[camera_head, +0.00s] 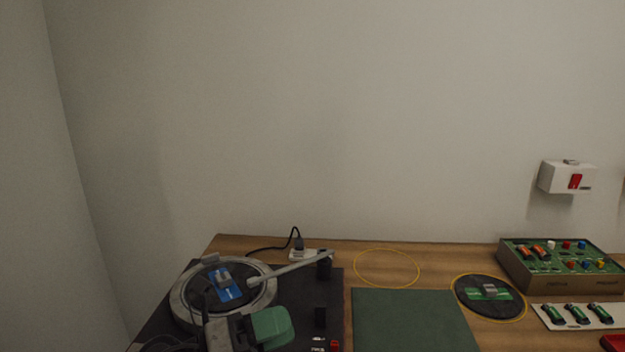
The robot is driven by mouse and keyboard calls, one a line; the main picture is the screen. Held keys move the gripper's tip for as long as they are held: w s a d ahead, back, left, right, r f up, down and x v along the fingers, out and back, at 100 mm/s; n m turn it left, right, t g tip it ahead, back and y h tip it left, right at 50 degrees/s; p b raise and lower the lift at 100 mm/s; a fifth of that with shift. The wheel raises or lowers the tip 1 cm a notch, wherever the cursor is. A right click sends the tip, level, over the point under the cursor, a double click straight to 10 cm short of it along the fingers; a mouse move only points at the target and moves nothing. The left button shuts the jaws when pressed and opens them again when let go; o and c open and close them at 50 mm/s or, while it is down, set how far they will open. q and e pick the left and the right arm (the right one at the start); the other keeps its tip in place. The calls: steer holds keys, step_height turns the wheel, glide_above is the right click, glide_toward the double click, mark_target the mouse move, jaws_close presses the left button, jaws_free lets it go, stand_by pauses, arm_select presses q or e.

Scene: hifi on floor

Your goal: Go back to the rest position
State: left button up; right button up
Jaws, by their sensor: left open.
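My left gripper (246,328), dark grey with a green part, is low in the picture in front of the turntable. It is open and appears empty; its fingertips are hard to make out. The turntable (297,300) has a dark base and a round platter (181,303) with a pale rim. A dark disc with a blue label and a small grey block (223,275) lies on the platter. The pale tonearm (295,267) reaches over the platter's right edge. The gripper overlaps the platter's front in the view; I cannot tell whether they touch. My right gripper is not in view.
A green mat (412,322) lies right of the turntable. Behind it is an empty yellow ring (388,251). A green-labelled disc (468,295), a control box (558,283) and a battery tray (548,316) stand right. A white switch box (557,179) is on the wall.

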arm_select(q)
steer(key=a+f+n+t+y, duration=0.3)
steer(key=a+n+t+y, duration=0.35)
steer(key=n, duration=0.65)
steer(key=a+f+n+t+y, duration=0.4)
steer(key=n+t+y, duration=0.3)
steer(key=n+y, duration=0.5)
steer(key=s+a+f+n+g+y, duration=0.1)
steer(key=s+a+f+n+g, duration=0.35)
steer(key=f+n, duration=0.3)
steer(key=s+f+n+g, duration=0.2)
steer(key=s+f+g, duration=0.35)
steer(key=s, duration=0.35)
steer(key=s+f+n+g, duration=0.2)
steer(key=s+f+g, duration=0.35)
steer(key=s, duration=0.35)
step_height(320, 180, down, 24)
steer(key=s+g+p, duration=0.1)
steer(key=g+p, duration=0.1)
steer(key=p, duration=0.1)
steer(key=s+a+f+g+p, duration=0.1)
steer(key=s+a+f+p, duration=0.1)
steer(key=s+f, duration=1)
steer(key=s+a, duration=0.1)
steer(key=s, duration=0.3)
steer(key=shift+a+f+m, duration=0.15)
steer(key=shift+f+m, duration=0.2)
steer(key=shift+f, duration=0.05)
